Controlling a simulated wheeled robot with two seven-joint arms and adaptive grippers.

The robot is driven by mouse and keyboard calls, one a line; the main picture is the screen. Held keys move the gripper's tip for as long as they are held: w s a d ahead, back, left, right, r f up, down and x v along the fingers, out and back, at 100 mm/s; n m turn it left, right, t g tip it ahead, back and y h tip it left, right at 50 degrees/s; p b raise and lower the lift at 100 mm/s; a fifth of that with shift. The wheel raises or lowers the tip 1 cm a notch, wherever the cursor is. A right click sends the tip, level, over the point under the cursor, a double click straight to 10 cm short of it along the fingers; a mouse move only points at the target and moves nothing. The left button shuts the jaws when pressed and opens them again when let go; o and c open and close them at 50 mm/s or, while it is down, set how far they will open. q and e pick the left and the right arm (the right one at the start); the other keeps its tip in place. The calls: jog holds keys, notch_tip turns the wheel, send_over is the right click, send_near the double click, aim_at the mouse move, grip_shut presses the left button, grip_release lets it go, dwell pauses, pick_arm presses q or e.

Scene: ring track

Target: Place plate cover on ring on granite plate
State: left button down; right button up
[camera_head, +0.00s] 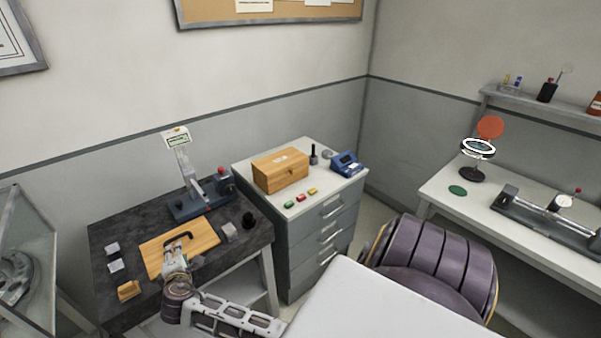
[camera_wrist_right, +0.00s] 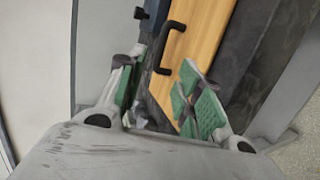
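The plate cover (camera_head: 205,231) is a flat wooden board with a black bar handle (camera_head: 178,236). It lies on the dark granite plate (camera_head: 105,237) at the left in the head view. The board (camera_wrist_right: 207,25) and handle (camera_wrist_right: 169,46) also show in the right wrist view. My right gripper (camera_head: 177,258) is over the near part of the board, on the near side of the handle. Its green-padded fingers (camera_wrist_right: 162,98) are apart, with nothing held, and the handle is beyond their tips. I cannot make out a ring on the granite plate. My left gripper is not in view.
A gauge stand (camera_head: 188,185) stands at the back of the granite plate. Small metal blocks, a wooden block (camera_head: 128,290) and a black round piece (camera_head: 249,220) lie around the board. A drawer cabinet (camera_head: 312,225) with a wooden box (camera_head: 281,170) stands to the right.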

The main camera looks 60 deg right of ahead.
jog(key=s+a+f+m+y, duration=0.5)
jog(key=a+f+y, duration=0.1)
jog(key=f, duration=0.2)
jog(key=s+d+f+m+g, duration=0.1)
jog(key=s+f+g, duration=0.1)
jog(key=s+f, duration=0.6)
jog(key=s+d+f+g, duration=0.15)
jog(key=s+f, duration=0.25)
jog(key=f, duration=0.7)
jog(key=s+d+f+m+g, duration=0.1)
jog(key=s+f+g, duration=0.1)
jog(key=s+f, duration=0.6)
jog(key=s+d+f+m+g, duration=0.1)
jog(key=s+d+f+g, duration=0.1)
jog(key=s+f, duration=0.4)
jog(key=s+d+f+m+g, duration=0.1)
jog(key=s+f, duration=0.5)
jog(key=s, duration=0.9)
jog(key=s+d+f+m+g, duration=0.2)
jog(key=s+f, duration=0.5)
jog(key=s, duration=0.4)
jog(key=shift+s+d+g, duration=0.15)
jog(key=shift+d+g, duration=0.4)
jog(key=shift+d, duration=0.5)
jog(key=shift+s, duration=0.15)
